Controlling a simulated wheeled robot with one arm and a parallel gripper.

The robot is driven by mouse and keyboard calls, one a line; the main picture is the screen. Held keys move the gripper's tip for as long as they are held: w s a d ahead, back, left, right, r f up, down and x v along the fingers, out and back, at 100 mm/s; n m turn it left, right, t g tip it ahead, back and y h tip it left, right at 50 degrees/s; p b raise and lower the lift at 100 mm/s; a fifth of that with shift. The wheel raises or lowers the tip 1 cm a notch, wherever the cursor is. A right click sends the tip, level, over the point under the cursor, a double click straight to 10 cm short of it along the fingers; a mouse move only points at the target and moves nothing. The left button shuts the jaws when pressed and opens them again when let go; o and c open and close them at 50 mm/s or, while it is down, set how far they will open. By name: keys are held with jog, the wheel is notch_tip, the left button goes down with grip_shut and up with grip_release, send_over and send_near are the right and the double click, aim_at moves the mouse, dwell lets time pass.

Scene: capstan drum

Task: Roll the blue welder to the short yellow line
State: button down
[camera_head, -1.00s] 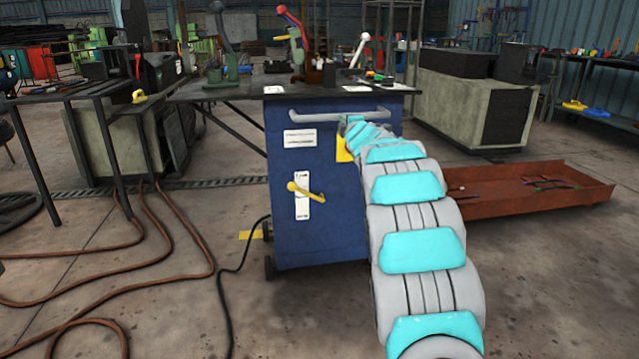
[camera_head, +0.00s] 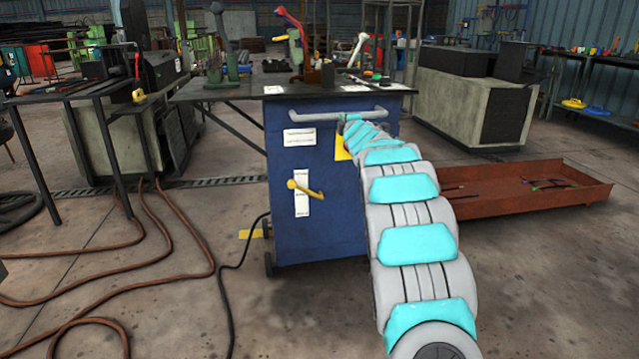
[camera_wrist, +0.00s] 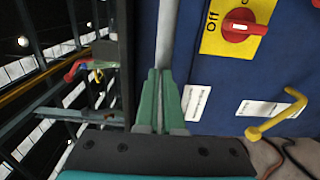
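The blue welder (camera_head: 315,225) is an upright blue cabinet on small wheels in the middle of the head view. A grey handle bar (camera_head: 305,116) crosses its upper front. My gripper (camera_head: 352,119) is at this bar, partly hidden by my arm. In the wrist view the green fingers of my gripper (camera_wrist: 160,100) lie close together around the grey bar (camera_wrist: 167,35), beside the blue front (camera_wrist: 230,85). A short yellow line (camera_head: 252,234) shows on the floor at the welder's lower left. Its right part is hidden behind the welder.
A black cable (camera_head: 230,290) and brown hoses (camera_head: 200,250) lie on the floor to the left. A low rust-red tray (camera_head: 530,195) stands to the right. A dark table (camera_head: 230,90) with tools is behind. A yellow lever (camera_head: 305,188) sticks out of the welder's front.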

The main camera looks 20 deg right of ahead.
jog(key=shift+w+d+f+p, duration=0.1)
jog(key=shift+w+d+p, duration=0.15)
jog(key=shift+w+p, duration=0.25)
jog(key=shift+w+d+p, duration=0.2)
jog(key=shift+w+p, duration=0.2)
jog(key=shift+w, duration=0.2)
jog(key=shift+w+p, duration=0.6)
jog(key=shift+w, duration=0.05)
jog(key=shift+s+f+b, duration=0.15)
jog(key=shift+b, duration=0.25)
jog(key=s+a+b, duration=0.1)
jog(key=s+b, duration=0.4)
jog(key=s, duration=0.2)
jog(key=shift+s+a, duration=0.2)
jog(key=shift+a, duration=0.1)
